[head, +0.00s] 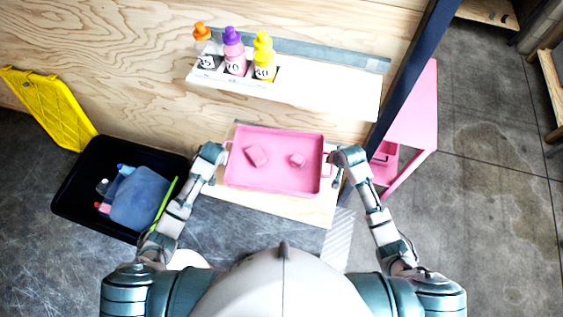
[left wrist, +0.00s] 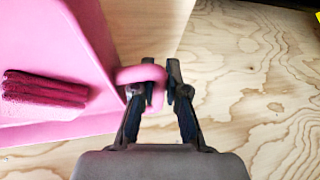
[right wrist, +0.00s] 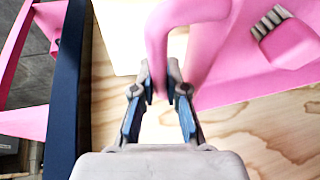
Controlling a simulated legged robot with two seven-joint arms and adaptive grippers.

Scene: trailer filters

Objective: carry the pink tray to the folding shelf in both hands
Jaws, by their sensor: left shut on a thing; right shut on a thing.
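The pink tray (head: 276,178) is in front of me in the head view, with two small pink pieces in it, a left one (head: 256,155) and a right one (head: 297,160). My left gripper (head: 222,152) is shut on the tray's left handle (left wrist: 143,76). My right gripper (head: 334,157) is shut on the right handle (right wrist: 158,50). In the right wrist view one pink piece (right wrist: 286,38) shows grey bristles. A light wooden folding shelf (head: 312,210) lies under the tray, mostly hidden by it. I cannot tell whether the tray touches it.
A narrow white wall shelf (head: 335,98) above holds numbered bottles, one of them yellow (head: 264,55). A black bin (head: 75,207) with bottles stands at the left, its yellow lid (head: 50,108) behind. A dark post (head: 408,72) and a pink frame (head: 415,120) stand at the right.

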